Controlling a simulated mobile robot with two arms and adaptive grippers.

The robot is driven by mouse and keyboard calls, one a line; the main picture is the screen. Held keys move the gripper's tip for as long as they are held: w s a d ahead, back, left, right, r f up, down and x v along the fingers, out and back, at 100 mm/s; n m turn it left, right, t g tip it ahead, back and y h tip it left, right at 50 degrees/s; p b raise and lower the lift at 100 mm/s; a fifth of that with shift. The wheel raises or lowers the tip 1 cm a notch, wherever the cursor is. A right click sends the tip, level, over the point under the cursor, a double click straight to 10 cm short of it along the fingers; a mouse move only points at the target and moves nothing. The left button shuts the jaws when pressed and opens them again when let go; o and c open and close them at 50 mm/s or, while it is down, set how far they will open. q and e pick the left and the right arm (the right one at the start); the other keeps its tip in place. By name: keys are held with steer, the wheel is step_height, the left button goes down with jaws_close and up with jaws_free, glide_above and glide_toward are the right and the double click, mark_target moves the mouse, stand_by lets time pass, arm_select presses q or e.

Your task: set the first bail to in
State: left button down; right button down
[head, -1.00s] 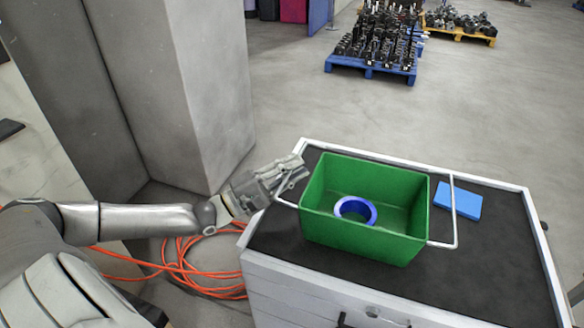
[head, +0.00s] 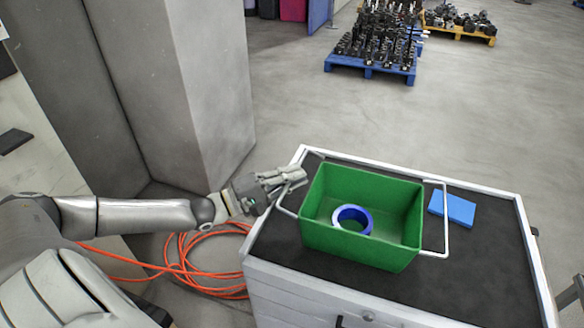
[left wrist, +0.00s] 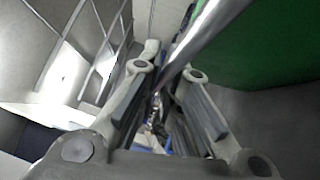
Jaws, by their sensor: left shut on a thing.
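A green crate (head: 362,247) stands on the cart's dark top, with a thin wire bail at each end. The left bail (head: 279,203) sticks out from the crate's left side, with its upper part hidden by my left gripper (head: 296,177). That gripper is shut on this bail at the crate's upper left edge. In the left wrist view, the bail is a shiny rod (left wrist: 200,42) passing between the fingers, beside the green wall. The right bail (head: 446,220) sticks out from the crate's right side, untouched. My right gripper is not in view.
A blue and white ring (head: 352,219) lies in the crate. A blue block (head: 452,208) lies on the cart top (head: 480,275) to the right. Orange cable (head: 190,268) is coiled on the floor left of the cart. A grey pillar (head: 190,90) stands behind my left arm.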

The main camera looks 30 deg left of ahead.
arm_select(q)
steer(key=d+r+m+g+y+p, duration=0.35)
steer(key=m+g+y+p, duration=0.2)
steer(key=p, duration=1.25)
steer(key=w+d+f+m+g+y+b, duration=0.2)
steer(key=d+m+y, duration=0.4)
steer(key=y, duration=0.8)
steer(key=shift+w+f+m+g, duration=0.15)
steer(key=shift+f+m+g, duration=0.6)
steer(key=shift+f+m, duration=0.65)
steer(key=shift+r+m, duration=0.25)
steer(key=shift+m, duration=0.1)
steer(key=c, duration=1.9)
jaws_free()
steer(key=shift+a, duration=0.1)
